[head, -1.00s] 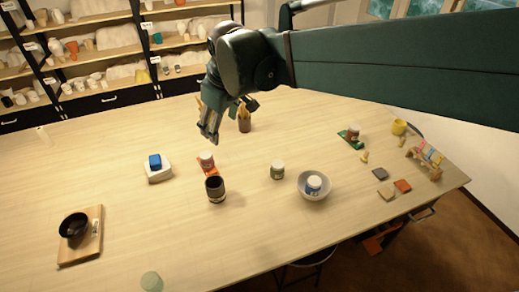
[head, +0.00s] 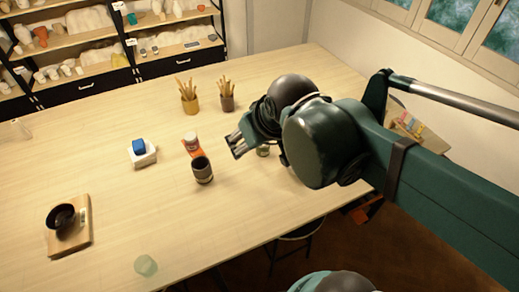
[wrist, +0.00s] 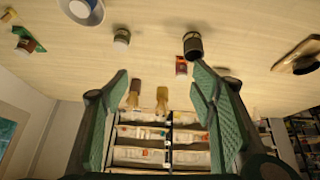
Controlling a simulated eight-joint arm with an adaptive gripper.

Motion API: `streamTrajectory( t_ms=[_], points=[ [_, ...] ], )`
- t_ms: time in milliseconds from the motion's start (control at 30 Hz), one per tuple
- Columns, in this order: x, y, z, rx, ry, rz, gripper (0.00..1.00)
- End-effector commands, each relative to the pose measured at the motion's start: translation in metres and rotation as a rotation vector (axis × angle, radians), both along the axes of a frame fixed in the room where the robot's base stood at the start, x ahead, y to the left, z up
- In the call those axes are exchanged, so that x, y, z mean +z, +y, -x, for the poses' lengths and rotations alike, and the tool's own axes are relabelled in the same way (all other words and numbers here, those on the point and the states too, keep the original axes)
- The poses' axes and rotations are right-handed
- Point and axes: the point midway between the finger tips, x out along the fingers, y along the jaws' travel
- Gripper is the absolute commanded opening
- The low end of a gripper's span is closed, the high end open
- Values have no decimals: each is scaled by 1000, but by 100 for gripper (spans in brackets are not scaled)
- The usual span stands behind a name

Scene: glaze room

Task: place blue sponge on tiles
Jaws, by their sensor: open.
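A blue sponge (head: 138,146) rests on a white block or small stack (head: 146,159) left of centre on the table in the head view; I cannot tell whether the white thing is tiles. My gripper (head: 236,147) is open and empty in the air, to the right of the sponge and well apart from it. In the wrist view my gripper (wrist: 160,85) shows its two fingers spread wide with nothing between them. I cannot make out the sponge in the wrist view. The loose square tiles on the right are hidden behind my arm in the head view.
A dark cup (head: 203,171) and a jar (head: 191,141) on an orange mat stand between sponge and gripper. Two brush holders (head: 190,104) stand behind. A board (head: 57,240) with a black bowl lies front left. A bowl (wrist: 85,10) shows in the wrist view.

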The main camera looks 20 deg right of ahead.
Motion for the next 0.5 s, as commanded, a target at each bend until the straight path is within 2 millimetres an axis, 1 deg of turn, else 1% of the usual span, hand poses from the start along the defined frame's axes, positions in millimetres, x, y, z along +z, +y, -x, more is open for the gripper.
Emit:
streamTrajectory(
  t_ms=[33, 200, 333, 500],
  points=[
    [-5, -3, 8, -18, -7, -8, 57],
    [-14, -8, 22, -66, -29, -32, 57],
    [-17, -10, 27, -82, -37, -40, 57],
    [-18, -11, 27, -87, -39, -44, 57]
  ],
)
